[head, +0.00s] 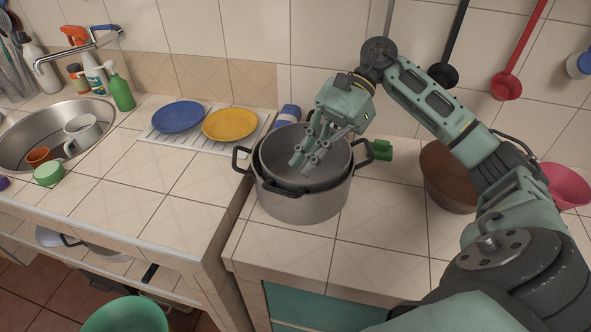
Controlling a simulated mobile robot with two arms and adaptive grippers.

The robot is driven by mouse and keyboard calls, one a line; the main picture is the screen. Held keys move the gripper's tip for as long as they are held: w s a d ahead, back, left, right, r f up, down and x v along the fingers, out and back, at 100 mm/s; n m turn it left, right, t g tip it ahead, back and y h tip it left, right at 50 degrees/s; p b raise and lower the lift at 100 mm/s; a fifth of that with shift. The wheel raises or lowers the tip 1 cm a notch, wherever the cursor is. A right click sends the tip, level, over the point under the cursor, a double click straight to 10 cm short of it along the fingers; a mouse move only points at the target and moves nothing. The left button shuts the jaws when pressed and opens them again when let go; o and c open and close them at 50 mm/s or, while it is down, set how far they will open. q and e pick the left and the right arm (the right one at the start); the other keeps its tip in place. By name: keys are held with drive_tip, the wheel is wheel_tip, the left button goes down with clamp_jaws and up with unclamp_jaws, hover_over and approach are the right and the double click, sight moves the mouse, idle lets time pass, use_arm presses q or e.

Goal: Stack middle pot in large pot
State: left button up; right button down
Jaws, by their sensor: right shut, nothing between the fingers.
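The large pot (302,208) is steel with dark side handles and stands upright on the tiled counter near its left front corner. The middle pot (336,169) sits inside it, its rim close to the large pot's rim. A dark handle (283,188) of the middle pot shows at the front rim. My right gripper (303,163) reaches down over the pots' opening, fingers shut and empty. The fingers hide part of the middle pot's inside; I cannot tell whether they touch it. My left gripper is not in view.
A brown bowl (447,180) and a pink bowl (566,186) stand to the right. A green object (381,150) lies beside the pot. Blue (178,117) and yellow (230,125) plates lie on a rack (160,139) to the left. The counter front is clear.

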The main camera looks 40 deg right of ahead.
sight(286, 192)
drive_tip(key=x, duration=0.3)
drive_tip(key=shift+s+a, duration=0.1)
drive_tip(key=shift+a, duration=0.4)
